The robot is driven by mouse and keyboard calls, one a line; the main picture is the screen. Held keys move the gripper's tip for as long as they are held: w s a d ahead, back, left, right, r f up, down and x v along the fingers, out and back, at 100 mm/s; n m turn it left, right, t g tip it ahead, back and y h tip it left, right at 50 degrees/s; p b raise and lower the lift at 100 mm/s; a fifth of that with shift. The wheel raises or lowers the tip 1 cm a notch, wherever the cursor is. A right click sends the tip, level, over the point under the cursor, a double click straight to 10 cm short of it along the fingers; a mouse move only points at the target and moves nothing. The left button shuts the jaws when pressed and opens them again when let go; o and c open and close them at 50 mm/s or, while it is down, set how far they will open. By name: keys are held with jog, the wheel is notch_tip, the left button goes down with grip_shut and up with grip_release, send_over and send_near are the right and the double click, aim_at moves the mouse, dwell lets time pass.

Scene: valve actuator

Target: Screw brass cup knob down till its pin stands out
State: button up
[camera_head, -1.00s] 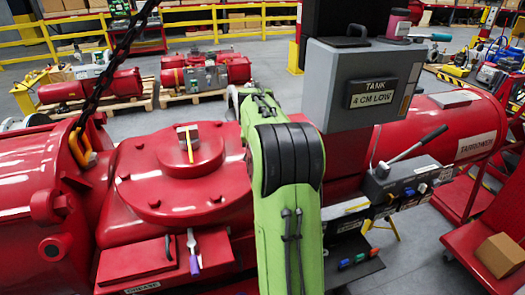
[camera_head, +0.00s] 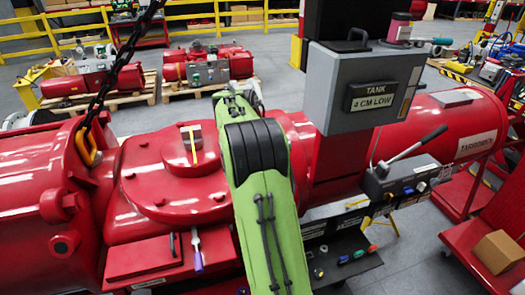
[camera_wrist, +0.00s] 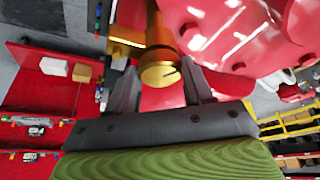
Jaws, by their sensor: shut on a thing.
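The brass cup knob (camera_wrist: 160,70) shows in the wrist view, a round golden cap with a dark slot or pin mark in its end face. My gripper (camera_wrist: 160,84) has its two grey fingers on either side of the knob and is shut on it. A brass stem runs behind the knob toward the red actuator body (camera_wrist: 225,35). In the head view my green arm (camera_head: 262,190) reaches away over the red housing and hides both the gripper and the knob. Whether a pin stands out of the knob cannot be told for sure.
A chain with a yellow hook (camera_head: 88,148) hangs at left. A purple-handled tool (camera_head: 196,250) lies on the red ledge. A cardboard box (camera_head: 497,250) stands at right.

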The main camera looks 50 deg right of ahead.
dwell(0.3)
jog(key=o, duration=1)
jog(key=shift+o, duration=0.2)
jog(key=p+v, duration=0.1)
jog(key=v, duration=1.4)
jog(key=shift+a+r+p, duration=0.25)
jog(key=shift+r+p, duration=0.05)
jog(key=shift+p, duration=0.1)
jog(key=shift+s, duration=0.1)
jog(key=s+a+f+n+t+y+b, duration=0.1)
jog(key=s+a+f+n+b, duration=0.2)
jog(key=s+a+f+n, duration=0.2)
jog(key=s+a+f+n+t+y+b, duration=0.2)
jog(key=s+a+f+n, duration=0.4)
jog(key=s+a, duration=0.3)
jog(key=s+a+f+n+t+y+b, duration=0.1)
jog(key=s+a+f+n+b, duration=0.3)
jog(key=a, duration=0.9)
jog(key=s+f+n+t, duration=0.1)
jog(key=s, duration=0.2)
jog(key=shift+f+n, duration=0.2)
jog(key=shift+n, duration=0.2)
